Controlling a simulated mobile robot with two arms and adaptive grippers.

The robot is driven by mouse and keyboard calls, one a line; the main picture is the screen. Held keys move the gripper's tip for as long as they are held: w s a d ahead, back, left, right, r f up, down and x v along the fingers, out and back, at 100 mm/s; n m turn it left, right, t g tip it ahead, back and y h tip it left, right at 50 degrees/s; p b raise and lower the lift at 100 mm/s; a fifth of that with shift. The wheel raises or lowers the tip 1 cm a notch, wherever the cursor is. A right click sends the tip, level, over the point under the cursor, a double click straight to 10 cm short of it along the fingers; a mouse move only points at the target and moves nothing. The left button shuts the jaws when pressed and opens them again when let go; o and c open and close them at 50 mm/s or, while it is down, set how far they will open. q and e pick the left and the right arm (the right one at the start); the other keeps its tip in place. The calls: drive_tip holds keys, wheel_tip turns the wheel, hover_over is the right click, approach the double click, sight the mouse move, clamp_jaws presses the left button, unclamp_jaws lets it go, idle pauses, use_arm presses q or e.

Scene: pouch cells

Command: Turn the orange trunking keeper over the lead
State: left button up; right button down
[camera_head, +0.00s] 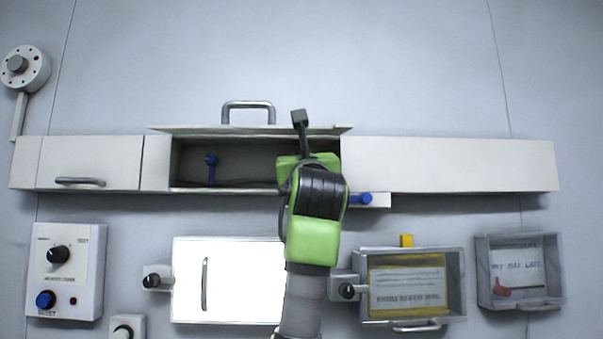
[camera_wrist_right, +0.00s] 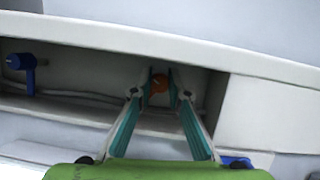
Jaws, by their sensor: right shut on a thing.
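The orange keeper (camera_wrist_right: 159,86) sits inside the open trunking, near the right end of the opening. My right gripper (camera_wrist_right: 160,80) reaches into the opening from the front and is shut on the keeper, one fingertip on each side of it. In the head view the green and black body of my right gripper hides the keeper and the fingertips. A pale lead (camera_wrist_right: 84,97) runs along the inside of the trunking towards the keeper; whether it passes under the keeper cannot be told. My left gripper is not in view.
The trunking (camera_head: 440,165) has a raised lid (camera_head: 200,130) with a metal handle above the opening. A blue keeper (camera_head: 211,166) stands at the opening's left. Another blue part (camera_head: 362,198) sits on a ledge below. A lit panel (camera_head: 235,280) and wall boxes (camera_head: 455,285) lie below.

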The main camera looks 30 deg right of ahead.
drive_tip(key=n+y+b, duration=0.1)
drive_tip(key=n, duration=0.1)
drive_tip(key=n+y+b, duration=0.1)
drive_tip(key=n, duration=0.1)
drive_tip(key=n+y+b, duration=0.1)
drive_tip(key=n, duration=0.1)
drive_tip(key=shift+w+f+n+t+y, duration=0.1)
drive_tip(key=shift+f+n+t+y, duration=0.2)
drive_tip(key=shift+r+n+y+b, duration=0.1)
drive_tip(key=shift+n+y+b, duration=0.85)
drive_tip(key=shift+n, duration=1.25)
drive_tip(key=c, duration=1.9)
unclamp_jaws()
drive_tip(key=shift+d, duration=0.15)
drive_tip(key=shift+r, duration=0.1)
